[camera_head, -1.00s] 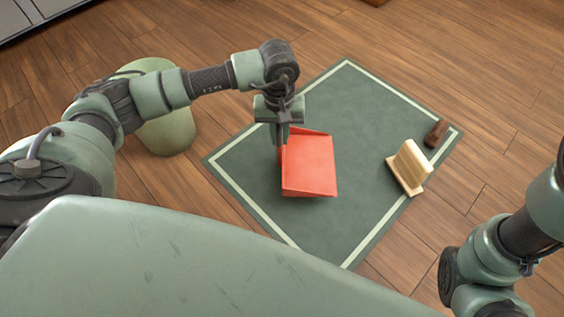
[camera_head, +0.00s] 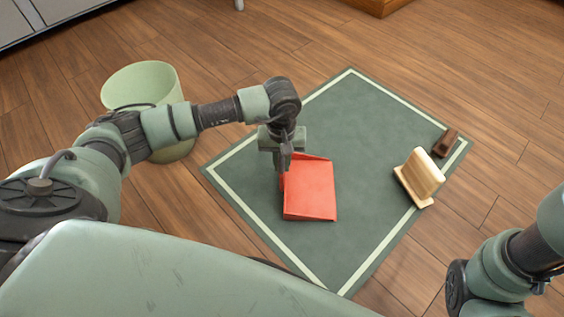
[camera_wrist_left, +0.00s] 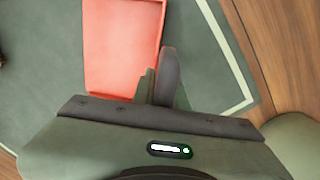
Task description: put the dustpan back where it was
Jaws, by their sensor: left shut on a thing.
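The red dustpan (camera_head: 311,192) is over the left part of the green mat, its open pan facing up. It also shows at the top of the left wrist view (camera_wrist_left: 120,45). My left gripper (camera_head: 285,170) is shut at the dustpan's left rear side and holds it; the gripped part is hidden by the fingers. In the wrist view the fingers (camera_wrist_left: 162,82) are beside the pan's edge. I cannot tell whether the dustpan touches the mat. My right arm shows at the lower right, but its gripper is out of view.
The green mat (camera_head: 365,110) has a pale border stripe. A cream wooden piece on a base (camera_head: 420,175) and a small dark brown block (camera_head: 445,143) are at its right edge. A pale green bin (camera_head: 140,85) stands behind my left arm. The mat's middle is clear.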

